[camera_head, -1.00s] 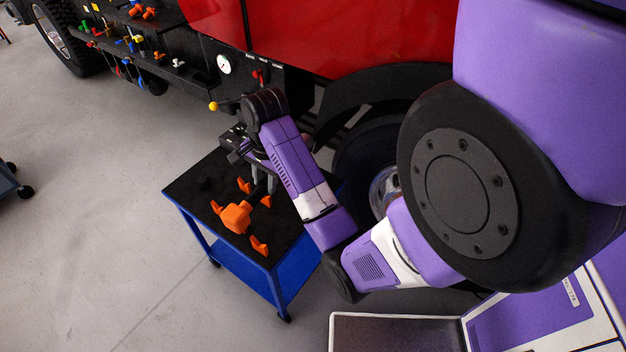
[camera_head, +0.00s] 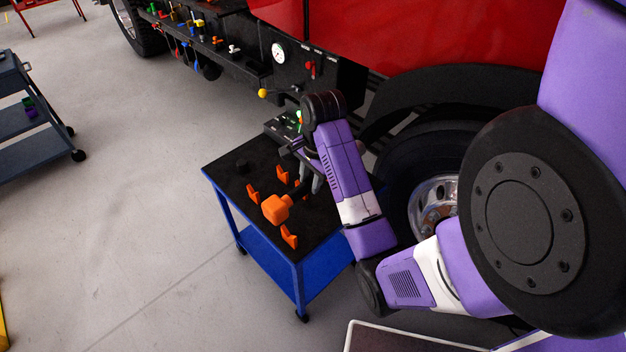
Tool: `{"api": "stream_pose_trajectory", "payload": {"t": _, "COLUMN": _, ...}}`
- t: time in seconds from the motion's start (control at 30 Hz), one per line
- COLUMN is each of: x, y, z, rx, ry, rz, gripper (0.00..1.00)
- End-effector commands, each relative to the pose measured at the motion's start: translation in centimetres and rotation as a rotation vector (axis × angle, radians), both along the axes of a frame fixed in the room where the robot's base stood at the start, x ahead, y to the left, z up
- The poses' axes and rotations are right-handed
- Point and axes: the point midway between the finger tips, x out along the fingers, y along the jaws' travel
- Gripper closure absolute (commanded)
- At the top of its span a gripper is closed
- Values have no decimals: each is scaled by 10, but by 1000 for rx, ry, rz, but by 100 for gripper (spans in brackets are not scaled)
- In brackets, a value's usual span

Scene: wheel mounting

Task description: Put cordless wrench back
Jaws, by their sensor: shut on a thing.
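The cordless wrench (camera_head: 276,209) has an orange body and a dark front part. It is at the black top of the blue cart (camera_head: 224,175), among several orange holder prongs (camera_head: 289,237). I cannot tell whether it rests in them or hangs just above them. My gripper (camera_head: 308,184) points down over the cart and is shut on the wrench at its dark part. My arm hides part of the fingers and the right side of the cart top.
The red truck (camera_head: 430,35) and its wheel (camera_head: 435,200) stand right behind the cart. A side panel with levers and a gauge (camera_head: 278,53) is at the back. A grey cart (camera_head: 30,140) stands far left. The floor between the carts is clear.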

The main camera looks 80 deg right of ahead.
Motion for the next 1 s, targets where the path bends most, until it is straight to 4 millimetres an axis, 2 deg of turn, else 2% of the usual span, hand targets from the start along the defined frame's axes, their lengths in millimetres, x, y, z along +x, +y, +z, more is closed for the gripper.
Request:
{"api": "stream_pose_trajectory", "payload": {"t": 0.13, "x": 0, "y": -1, "z": -30, "rx": -1, "ry": 0, "rz": -1, "gripper": 100}}
{"api": "stream_pose_trajectory", "payload": {"t": 0.5, "x": 0, "y": -1, "z": -91, "rx": -3, "ry": -1, "rz": 1, "gripper": 100}}
{"api": "stream_pose_trajectory", "payload": {"t": 0.77, "x": 0, "y": -1, "z": -108, "rx": -5, "ry": -2, "rz": 0, "gripper": 100}}
{"api": "stream_pose_trajectory", "payload": {"t": 0.93, "x": 0, "y": 0, "z": -129, "rx": -1, "ry": 0, "rz": 0, "gripper": 100}}
{"api": "stream_pose_trajectory", "payload": {"t": 1.0, "x": 0, "y": 0, "z": -132, "rx": 0, "ry": 0, "rz": 1, "gripper": 100}}
